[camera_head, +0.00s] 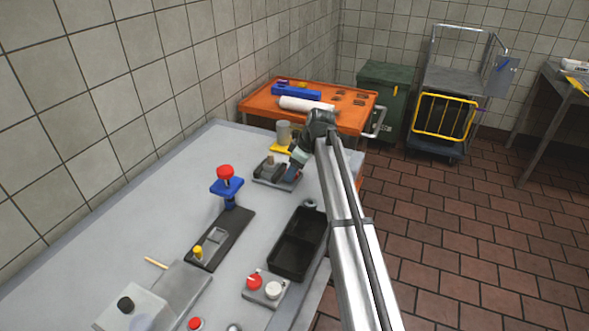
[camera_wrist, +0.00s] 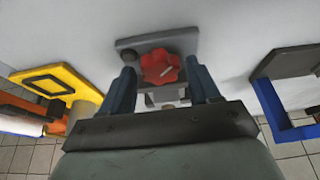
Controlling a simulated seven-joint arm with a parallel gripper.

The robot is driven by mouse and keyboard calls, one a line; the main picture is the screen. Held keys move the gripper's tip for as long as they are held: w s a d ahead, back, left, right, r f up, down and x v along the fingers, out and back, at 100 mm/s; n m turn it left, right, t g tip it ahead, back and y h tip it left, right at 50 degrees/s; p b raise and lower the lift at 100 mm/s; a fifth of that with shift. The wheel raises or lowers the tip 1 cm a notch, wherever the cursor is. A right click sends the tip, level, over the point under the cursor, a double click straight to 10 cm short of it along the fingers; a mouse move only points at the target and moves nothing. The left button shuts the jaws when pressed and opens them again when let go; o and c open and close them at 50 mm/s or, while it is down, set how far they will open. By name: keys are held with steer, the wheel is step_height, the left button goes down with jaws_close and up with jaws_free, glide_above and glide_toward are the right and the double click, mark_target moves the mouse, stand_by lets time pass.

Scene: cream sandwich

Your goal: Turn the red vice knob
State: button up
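My gripper (camera_wrist: 160,68) is open, with one dark blue finger on each side of the knob. Narrow gaps seem to show between fingers and knob; I cannot tell whether they touch. In the head view my gripper (camera_head: 290,174) is low over the right side of a dark grey fixture (camera_head: 262,176) near the table's far end. The knob is not visible there, apparently behind my gripper.
A blue fixture with a red top (camera_head: 226,172) stands left of my gripper. A black tray (camera_head: 291,263) lies nearer. A yellow-based holder (camera_head: 280,149) with a grey cup is just behind. An orange table (camera_head: 257,104) stands beyond. Bare white tabletop (camera_head: 150,215) lies left.

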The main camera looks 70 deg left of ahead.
steer(key=c, duration=0.8)
steer(key=shift+m, duration=0.3)
steer(key=m, duration=0.1)
steer(key=m+t, duration=0.1)
steer(key=shift+s+d+m+y, duration=0.15)
steer(key=shift+m+y, duration=0.15)
steer(key=shift+y, duration=0.1)
steer(key=shift+m+t, duration=0.4)
steer(key=shift+m, duration=0.8)
steer(key=shift+y, duration=0.3)
steer(key=o, duration=1.1)
